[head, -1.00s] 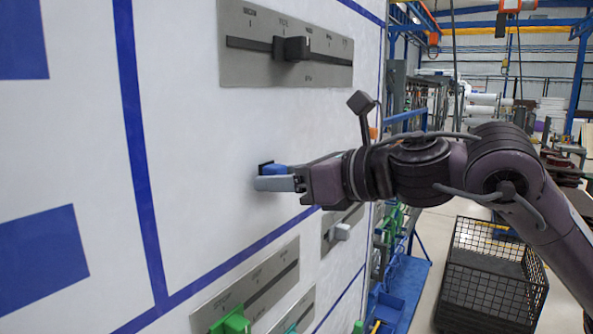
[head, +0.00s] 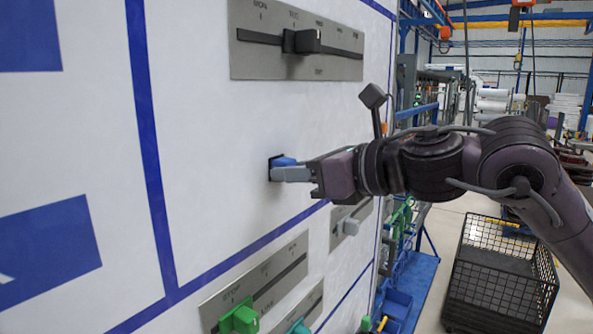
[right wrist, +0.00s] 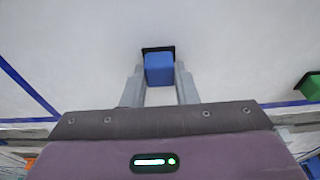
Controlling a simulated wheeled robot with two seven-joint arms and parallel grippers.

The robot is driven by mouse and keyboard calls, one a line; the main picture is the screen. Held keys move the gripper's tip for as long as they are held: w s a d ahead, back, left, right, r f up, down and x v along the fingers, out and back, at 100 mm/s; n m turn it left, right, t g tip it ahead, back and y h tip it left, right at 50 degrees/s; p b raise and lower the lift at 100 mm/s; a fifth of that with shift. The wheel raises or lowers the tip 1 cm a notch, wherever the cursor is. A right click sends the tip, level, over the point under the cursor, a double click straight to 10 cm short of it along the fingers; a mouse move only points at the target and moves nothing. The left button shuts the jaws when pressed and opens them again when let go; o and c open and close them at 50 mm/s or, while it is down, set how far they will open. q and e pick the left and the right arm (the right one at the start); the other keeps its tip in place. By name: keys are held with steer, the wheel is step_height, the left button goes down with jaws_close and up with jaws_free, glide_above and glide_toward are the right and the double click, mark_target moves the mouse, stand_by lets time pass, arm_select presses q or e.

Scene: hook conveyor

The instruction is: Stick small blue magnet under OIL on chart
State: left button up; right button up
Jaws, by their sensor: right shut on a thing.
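A small blue magnet (head: 285,161) with a dark backing is at the white chart board (head: 215,130), below the large upper grey slider plate. My right gripper (head: 290,172) is shut on it. In the right wrist view the blue magnet (right wrist: 159,69) sits between the two grey fingers (right wrist: 159,84), with its dark backing at the board's surface. I cannot tell whether the backing fully touches the board. No label reading OIL can be made out. My left gripper is not in view.
The upper slider plate (head: 340,65) has a black knob (head: 303,41). Blue lines divide the board. A black wire crate (head: 500,285) stands on the floor at right.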

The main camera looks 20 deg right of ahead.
steer(key=shift+s, duration=0.1)
steer(key=f+b+v, duration=0.1)
steer(key=b+v, duration=0.2)
steer(key=v, duration=0.3)
steer(key=shift+s+d, duration=0.35)
steer(key=shift+s, duration=0.05)
stand_by(0.8)
steer(key=shift+f, duration=0.15)
stand_by(0.4)
